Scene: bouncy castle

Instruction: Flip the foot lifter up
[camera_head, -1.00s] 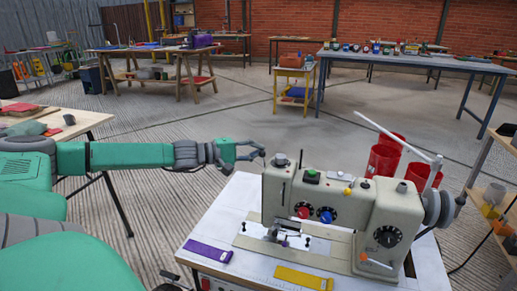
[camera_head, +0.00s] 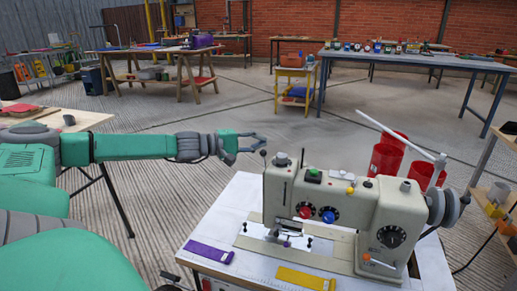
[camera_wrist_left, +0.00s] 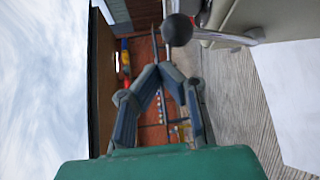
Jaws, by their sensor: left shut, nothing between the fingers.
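The cream sewing machine (camera_head: 340,212) stands on a white table. A lever with a black ball knob sticks out at its left end, and I take it as the foot lifter; the knob (camera_head: 263,153) is at the machine's upper left. In the left wrist view the knob (camera_wrist_left: 177,30) sits on a metal rod just beyond the fingertips. My left gripper (camera_head: 262,143) is shut and empty, just above and left of the knob. Its fingertips also show in the left wrist view (camera_wrist_left: 157,68). I cannot tell whether they touch the knob. My right gripper is not in view.
On the white table (camera_head: 225,217) a purple strip (camera_head: 208,251) and a yellow strip (camera_head: 305,279) lie in front of the machine. Red bins (camera_head: 385,160) stand behind it. A shelf (camera_head: 497,190) is at the right.

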